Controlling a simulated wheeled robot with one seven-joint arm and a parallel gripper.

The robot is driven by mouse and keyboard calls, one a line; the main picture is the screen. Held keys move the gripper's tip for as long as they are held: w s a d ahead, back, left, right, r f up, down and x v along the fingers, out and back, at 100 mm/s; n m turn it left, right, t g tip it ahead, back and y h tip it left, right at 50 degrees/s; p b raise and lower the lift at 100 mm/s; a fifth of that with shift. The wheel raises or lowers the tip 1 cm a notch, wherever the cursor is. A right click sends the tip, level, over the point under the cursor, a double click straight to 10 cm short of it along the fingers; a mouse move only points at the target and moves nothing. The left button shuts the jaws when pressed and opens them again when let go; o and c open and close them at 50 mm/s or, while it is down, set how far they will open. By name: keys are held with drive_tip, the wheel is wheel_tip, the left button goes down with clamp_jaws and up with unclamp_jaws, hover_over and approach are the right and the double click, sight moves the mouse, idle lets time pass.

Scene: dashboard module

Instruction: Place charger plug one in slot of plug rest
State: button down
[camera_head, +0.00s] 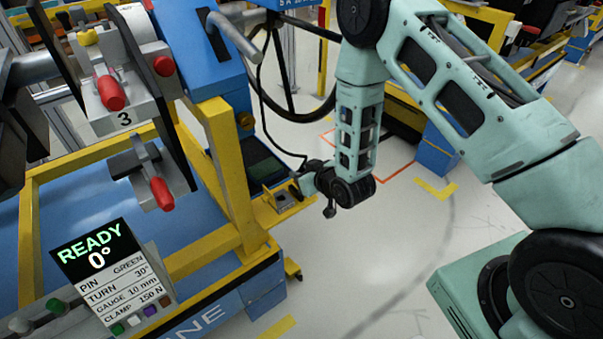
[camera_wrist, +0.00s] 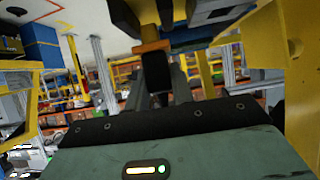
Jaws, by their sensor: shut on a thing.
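My gripper (camera_head: 303,184) is low beside the yellow frame of the module in the head view, at the end of my pale green arm. A black cable (camera_head: 288,151) runs down to it.
A yellow frame post (camera_head: 224,165) and blue module body stand left of my gripper. A READY display panel (camera_head: 105,262) is at the lower left. Red-handled clamps (camera_head: 160,192) sit above it. Grey floor (camera_head: 350,250) is clear to the right and below my gripper.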

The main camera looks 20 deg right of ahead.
drive_tip(key=shift+f+b, duration=0.45)
drive_tip(key=shift+f, duration=0.1)
drive_tip(key=shift+f, duration=0.1)
drive_tip(key=c, duration=1.2)
unclamp_jaws()
